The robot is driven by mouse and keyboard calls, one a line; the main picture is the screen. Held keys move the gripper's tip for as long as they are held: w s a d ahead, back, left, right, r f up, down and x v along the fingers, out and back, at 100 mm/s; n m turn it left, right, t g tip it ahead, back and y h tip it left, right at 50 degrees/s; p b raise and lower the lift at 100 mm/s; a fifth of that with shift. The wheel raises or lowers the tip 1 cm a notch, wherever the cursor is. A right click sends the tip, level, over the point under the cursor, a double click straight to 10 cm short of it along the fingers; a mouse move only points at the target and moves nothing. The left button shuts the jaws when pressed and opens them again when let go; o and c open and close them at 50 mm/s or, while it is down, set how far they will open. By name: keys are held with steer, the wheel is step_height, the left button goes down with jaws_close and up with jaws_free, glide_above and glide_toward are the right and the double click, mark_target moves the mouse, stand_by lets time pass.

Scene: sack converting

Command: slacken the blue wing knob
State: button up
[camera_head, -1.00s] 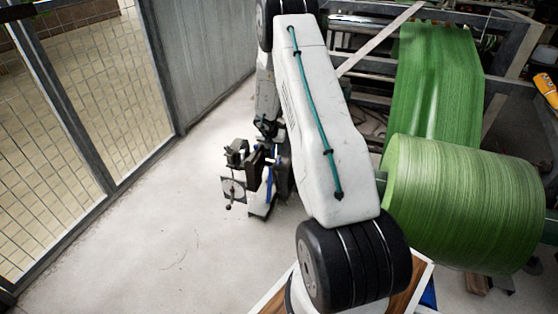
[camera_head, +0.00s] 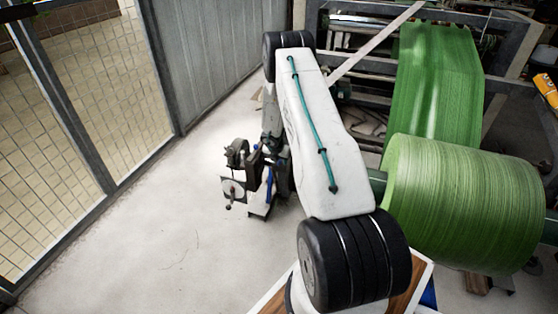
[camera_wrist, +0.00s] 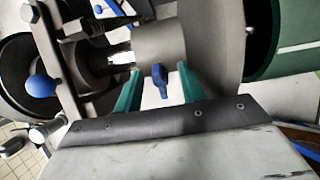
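The blue wing knob (camera_wrist: 159,80) shows in the wrist view, standing out below a grey round collar (camera_wrist: 160,44). My gripper (camera_wrist: 159,78) has two green fingers, one on each side of the knob. They are apart, with a gap between each finger and the knob, so it is open and not gripping. In the head view the knob and my fingers cannot be made out behind my arm and the small dark machine part (camera_head: 250,180).
A blue ball knob (camera_wrist: 42,86) on a dark bracket is at the left in the wrist view. A large green roll (camera_head: 465,205) feeds a green web (camera_head: 435,90) at the right. A mesh fence (camera_head: 85,110) stands left. The floor between (camera_head: 150,230) is clear.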

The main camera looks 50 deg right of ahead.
jaws_close()
steer(key=shift+n, duration=0.3)
